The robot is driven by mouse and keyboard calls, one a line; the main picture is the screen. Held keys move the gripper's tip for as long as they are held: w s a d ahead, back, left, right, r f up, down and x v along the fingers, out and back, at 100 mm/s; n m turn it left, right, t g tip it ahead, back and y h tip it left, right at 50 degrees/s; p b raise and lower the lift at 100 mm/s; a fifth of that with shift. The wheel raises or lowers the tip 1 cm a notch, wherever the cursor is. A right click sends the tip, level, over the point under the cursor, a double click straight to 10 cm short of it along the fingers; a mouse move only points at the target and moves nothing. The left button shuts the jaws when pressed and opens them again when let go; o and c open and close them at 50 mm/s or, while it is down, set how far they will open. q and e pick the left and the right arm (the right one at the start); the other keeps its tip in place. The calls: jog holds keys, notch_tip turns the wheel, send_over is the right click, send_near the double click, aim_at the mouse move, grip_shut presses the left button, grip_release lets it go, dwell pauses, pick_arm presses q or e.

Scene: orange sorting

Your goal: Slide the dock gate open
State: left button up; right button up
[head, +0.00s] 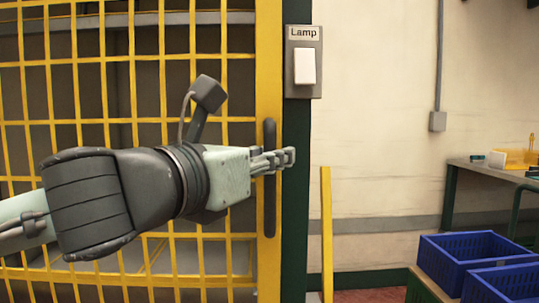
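The dock gate is a yellow mesh panel with a wide yellow upright (268,75) at its right edge. It stands against the dark green post, with no visible gap. A dark vertical handle (269,215) is on that upright. My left gripper (276,160) reaches in from the left at the handle, its fingers crossing in front of the handle's middle. They hide part of the handle. The fingers are seen from the side, so I cannot tell whether they are closed on it. My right gripper is not in view.
A lamp switch (305,66) is on the dark green post (295,200) just right of the gate. A yellow bar (326,235) stands upright beyond it. Blue crates (476,247) and a workbench (497,171) are at the right. Open wall lies between.

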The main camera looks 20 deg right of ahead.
pick_arm(q)
grip_shut()
dwell(0.3)
